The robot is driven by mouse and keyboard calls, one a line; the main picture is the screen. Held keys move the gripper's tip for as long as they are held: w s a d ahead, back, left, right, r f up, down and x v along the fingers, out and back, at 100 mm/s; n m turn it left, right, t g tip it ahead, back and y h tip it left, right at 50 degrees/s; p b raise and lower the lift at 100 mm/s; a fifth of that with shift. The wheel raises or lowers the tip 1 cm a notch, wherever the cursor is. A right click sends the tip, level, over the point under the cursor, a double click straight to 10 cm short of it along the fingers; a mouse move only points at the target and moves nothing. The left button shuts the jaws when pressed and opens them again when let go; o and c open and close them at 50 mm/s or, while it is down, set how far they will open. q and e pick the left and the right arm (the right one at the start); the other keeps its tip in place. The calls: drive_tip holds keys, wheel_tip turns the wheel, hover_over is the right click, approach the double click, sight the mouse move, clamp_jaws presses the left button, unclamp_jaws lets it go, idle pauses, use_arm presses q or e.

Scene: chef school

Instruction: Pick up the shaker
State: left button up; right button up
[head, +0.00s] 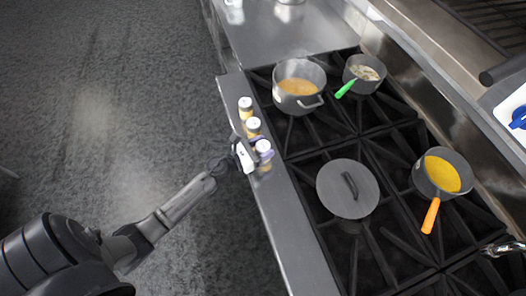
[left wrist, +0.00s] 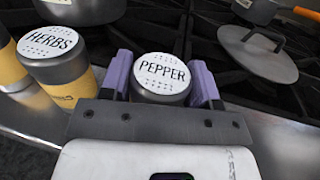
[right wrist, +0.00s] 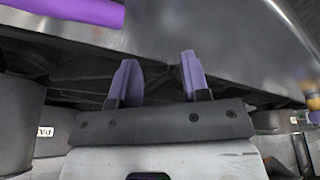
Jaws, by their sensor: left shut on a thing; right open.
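The pepper shaker (left wrist: 161,78), with a white lid lettered PEPPER, stands between the purple fingers of my left gripper (left wrist: 163,82). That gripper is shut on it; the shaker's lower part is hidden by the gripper. In the head view, my left gripper (head: 254,153) is at the nearest shaker (head: 264,147) of a row of three on the counter's steel edge. The herbs shaker (left wrist: 55,70) stands left of the gripper in the left wrist view, apart from it. My right gripper (right wrist: 160,82) is open and empty, and shows only in the right wrist view.
The black stove (head: 310,155) lies right of the shakers, with a soup pot (head: 298,85), a green-handled pan (head: 364,72), a grey lid (head: 335,196) and an orange-handled pan (head: 441,172). A metal surface (right wrist: 225,40) is close above my right gripper. Open floor lies left.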

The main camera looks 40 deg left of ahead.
use_arm(q)
drive_tip(key=shift+r, duration=0.5)
use_arm(e)
drive_tip(key=shift+r, duration=0.25)
use_arm(q)
drive_tip(key=r+p, duration=0.2)
drive_tip(key=r, duration=0.2)
drive_tip(key=shift+d+r+p, duration=0.15)
drive_tip(key=shift+d+p, duration=0.1)
drive_tip(key=shift+p, duration=0.15)
use_arm(e)
wheel_tip(320, 180, up, 2)
drive_tip(key=shift+r, duration=0.15)
use_arm(q)
drive_tip(key=d+r+p, duration=1)
drive_tip(key=d+p, duration=0.1)
drive_tip(key=p, duration=0.1)
drive_tip(key=shift+w+r+p, duration=0.3)
drive_tip(key=shift+w+r, duration=0.05)
drive_tip(key=shift+r, duration=0.05)
use_arm(e)
wheel_tip(320, 180, up, 13)
